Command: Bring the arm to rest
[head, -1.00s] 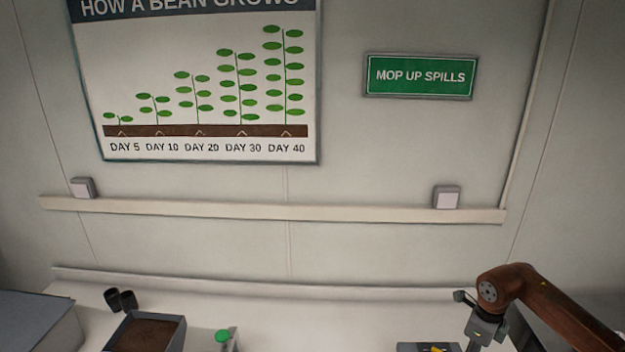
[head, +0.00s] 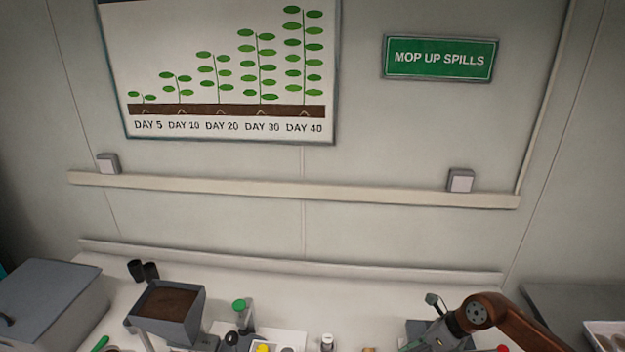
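My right arm (head: 510,318) comes in from the lower right, low over the right part of the white bench (head: 330,285). It is reddish brown with a grey wrist joint. Its grey wrist end (head: 440,335) points down and left, and its fingertips are cut off or hidden at the bottom edge, so I cannot tell what they hold. My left gripper is not clearly in view.
A grey box (head: 50,300) is at far left. A green-capped item (head: 240,306) and several small items line the front. The bench's back strip is clear.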

